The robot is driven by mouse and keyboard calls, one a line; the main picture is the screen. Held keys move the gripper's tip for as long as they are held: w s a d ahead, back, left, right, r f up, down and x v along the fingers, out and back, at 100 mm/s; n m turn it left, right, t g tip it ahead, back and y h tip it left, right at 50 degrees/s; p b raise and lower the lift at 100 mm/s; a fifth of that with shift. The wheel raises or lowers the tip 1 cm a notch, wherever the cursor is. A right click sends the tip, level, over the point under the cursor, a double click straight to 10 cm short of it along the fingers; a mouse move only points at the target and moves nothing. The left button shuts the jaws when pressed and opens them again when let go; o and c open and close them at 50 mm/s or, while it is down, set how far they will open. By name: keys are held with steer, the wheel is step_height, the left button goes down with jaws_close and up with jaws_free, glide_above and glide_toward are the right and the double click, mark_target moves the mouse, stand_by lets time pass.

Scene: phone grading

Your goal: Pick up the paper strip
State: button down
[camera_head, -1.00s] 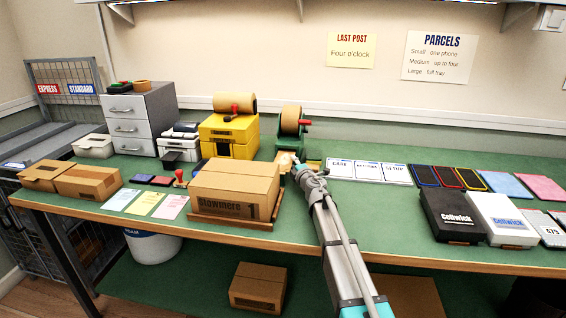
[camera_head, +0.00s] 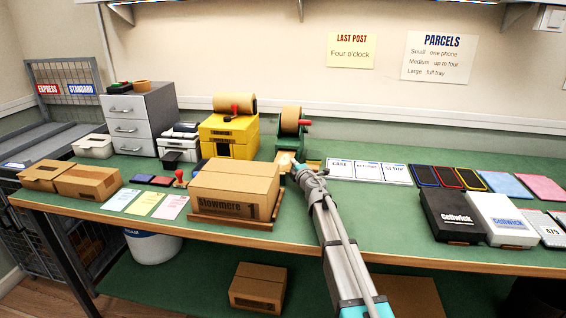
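The paper strip is not clearly told apart in this view. A small tan piece (camera_head: 313,165) shows just right of my gripper, at the foot of the green tape dispenser (camera_head: 291,128); I cannot tell whether it is the strip. The dispenser carries a brown paper roll and has a red handle. My gripper (camera_head: 293,165) is low in front of the dispenser, behind the right end of the taped carton (camera_head: 235,183). Its fingers are small and partly hidden by my wrist, so whether they are open, or hold anything, cannot be told.
A yellow machine (camera_head: 229,134) with a paper roll stands left of the dispenser. The carton sits on a wooden tray (camera_head: 262,224). Cards (camera_head: 367,172), phones (camera_head: 446,176) and a black box (camera_head: 452,214) lie to the right. Green bench top (camera_head: 370,215) is clear right of my arm.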

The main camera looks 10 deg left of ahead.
steer(key=shift+r, duration=0.15)
step_height(320, 180, up, 10)
steer(key=p, duration=1)
steer(key=shift+s+f, duration=0.1)
steer(key=shift+f, duration=0.1)
stand_by(0.9)
